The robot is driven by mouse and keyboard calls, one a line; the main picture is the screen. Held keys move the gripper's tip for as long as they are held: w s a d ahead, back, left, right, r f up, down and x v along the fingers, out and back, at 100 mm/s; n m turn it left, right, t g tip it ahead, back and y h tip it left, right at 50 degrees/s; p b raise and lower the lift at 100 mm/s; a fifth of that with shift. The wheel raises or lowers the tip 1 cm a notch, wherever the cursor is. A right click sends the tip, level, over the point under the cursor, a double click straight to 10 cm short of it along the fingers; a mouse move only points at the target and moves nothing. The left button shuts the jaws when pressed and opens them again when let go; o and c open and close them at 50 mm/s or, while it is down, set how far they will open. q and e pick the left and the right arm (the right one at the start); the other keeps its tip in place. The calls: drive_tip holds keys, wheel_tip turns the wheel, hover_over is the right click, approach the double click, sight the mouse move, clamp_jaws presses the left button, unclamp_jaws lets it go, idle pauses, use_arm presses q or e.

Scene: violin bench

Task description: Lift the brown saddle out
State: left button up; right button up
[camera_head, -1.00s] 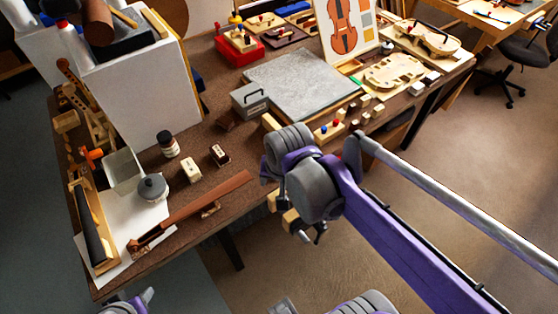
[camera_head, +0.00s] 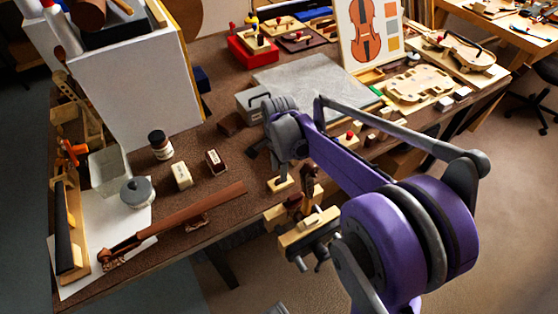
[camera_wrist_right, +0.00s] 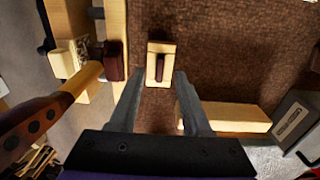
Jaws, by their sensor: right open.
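The brown saddle (camera_wrist_right: 159,67) is a small dark brown bar. It lies in a pale wooden block (camera_wrist_right: 160,50) on the brown bench top in the right wrist view. In the head view the block (camera_head: 280,184) shows near the bench's front edge, below my right wrist; the saddle itself is too small to make out there. My right gripper (camera_wrist_right: 158,82) is open and empty. Its two fingers point toward the block, one on each side of the saddle's line, and their tips look short of it. My left gripper is not in view.
A pale wooden bar (camera_wrist_right: 235,117) and a grey metal box (camera_wrist_right: 297,122) lie to the right in the wrist view. Wooden pieces (camera_head: 310,230) stand at the front edge. A brown fingerboard (camera_head: 190,213) and small blocks lie to the left.

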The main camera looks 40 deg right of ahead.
drive_tip(key=shift+f, duration=1.75)
clamp_jaws()
